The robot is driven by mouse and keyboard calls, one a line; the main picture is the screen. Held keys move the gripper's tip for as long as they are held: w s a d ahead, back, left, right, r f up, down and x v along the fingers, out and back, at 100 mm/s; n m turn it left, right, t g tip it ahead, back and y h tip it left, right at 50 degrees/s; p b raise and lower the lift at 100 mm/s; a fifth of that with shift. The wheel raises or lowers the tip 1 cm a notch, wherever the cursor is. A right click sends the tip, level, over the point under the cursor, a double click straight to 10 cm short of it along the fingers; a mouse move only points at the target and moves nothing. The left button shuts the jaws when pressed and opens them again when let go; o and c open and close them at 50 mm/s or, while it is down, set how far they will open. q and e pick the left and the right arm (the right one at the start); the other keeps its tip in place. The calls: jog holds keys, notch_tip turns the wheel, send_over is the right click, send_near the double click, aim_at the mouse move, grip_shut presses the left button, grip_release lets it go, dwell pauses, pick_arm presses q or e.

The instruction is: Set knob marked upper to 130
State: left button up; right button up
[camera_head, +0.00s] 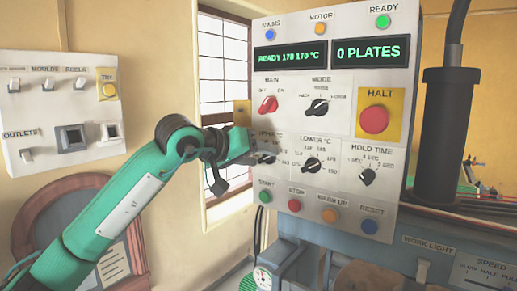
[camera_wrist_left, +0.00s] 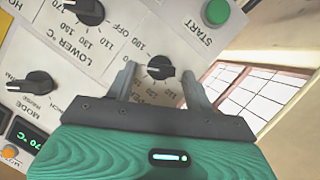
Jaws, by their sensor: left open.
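The upper temperature knob (camera_head: 266,158) is a small black dial low on the left of the white control panel, partly hidden by my left gripper (camera_head: 246,146). In the left wrist view, the upper knob (camera_wrist_left: 160,68) lies between the two grey fingertips of my open left gripper (camera_wrist_left: 158,76). A gap shows on both sides of the knob. The wrist picture is turned over, and the knob's exact setting is hard to read. My right gripper is not in view.
The lower temperature knob (camera_head: 312,164) sits just right of the upper one. The red main switch (camera_head: 268,104) and mode knob (camera_head: 317,107) are above. The green start button (camera_head: 265,197) is below. A red halt button (camera_head: 374,119) is at right.

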pick_arm(q)
jog(key=shift+w+d+f, duration=0.15)
jog(key=shift+w+d, duration=0.05)
jog(key=c, duration=1)
